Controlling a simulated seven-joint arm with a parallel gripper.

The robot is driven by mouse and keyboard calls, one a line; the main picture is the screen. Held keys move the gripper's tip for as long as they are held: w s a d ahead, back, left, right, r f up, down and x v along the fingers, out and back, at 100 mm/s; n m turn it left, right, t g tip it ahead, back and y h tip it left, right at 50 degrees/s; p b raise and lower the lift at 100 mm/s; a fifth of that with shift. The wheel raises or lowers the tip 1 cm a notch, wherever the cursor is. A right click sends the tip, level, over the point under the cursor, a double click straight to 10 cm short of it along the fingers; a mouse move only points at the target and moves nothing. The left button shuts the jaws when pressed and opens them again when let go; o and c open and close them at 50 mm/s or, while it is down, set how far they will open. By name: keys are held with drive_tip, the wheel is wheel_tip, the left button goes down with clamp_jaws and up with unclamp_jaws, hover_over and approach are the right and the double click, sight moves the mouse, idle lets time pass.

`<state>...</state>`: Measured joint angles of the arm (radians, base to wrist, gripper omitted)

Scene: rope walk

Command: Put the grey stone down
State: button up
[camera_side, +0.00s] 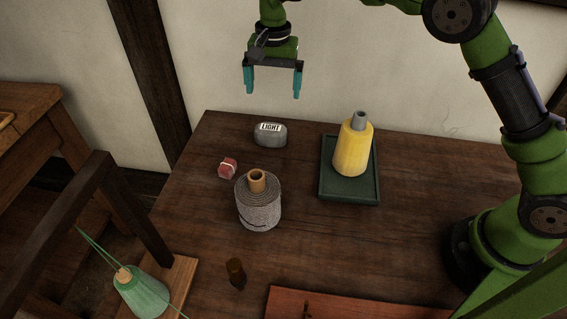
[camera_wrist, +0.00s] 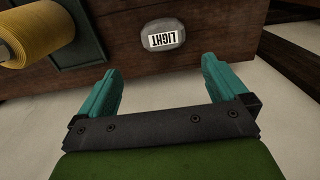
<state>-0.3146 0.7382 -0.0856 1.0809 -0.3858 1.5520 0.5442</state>
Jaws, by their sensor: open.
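The grey stone (camera_side: 270,139) is a rounded block with a white label reading "LIGHT". It rests on the wooden table near the back edge. It also shows in the wrist view (camera_wrist: 163,35), apart from the fingers. My gripper (camera_side: 272,92) is above and behind the stone, raised well clear of the table. Its two teal fingers are spread wide with nothing between them. In the wrist view my gripper (camera_wrist: 165,85) is likewise open and empty.
A yellow thread cone (camera_side: 353,150) stands on a dark green tray (camera_side: 350,198) right of the stone. A grey twine spool (camera_side: 258,205) and a small red block (camera_side: 228,168) are nearer the front. A dark brown peg (camera_side: 236,273) stands near a reddish board (camera_side: 360,305). Bare table surrounds the stone.

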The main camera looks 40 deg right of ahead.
drive_tip(key=s+d+r+n+t+y, duration=0.25)
drive_tip(key=s+d+r, duration=0.45)
drive_tip(key=s+r, duration=0.5)
drive_tip(key=s+d+f+n+t, duration=0.1)
drive_tip(key=s+d+t, duration=0.1)
drive_tip(key=s, duration=0.6)
drive_tip(key=s+d+f+n+t, duration=0.1)
drive_tip(key=s+d+t, duration=0.1)
drive_tip(key=s, duration=0.6)
drive_tip(key=shift+s+f+h, duration=0.2)
drive_tip(key=shift+s+h, duration=0.05)
drive_tip(key=shift+h, duration=0.1)
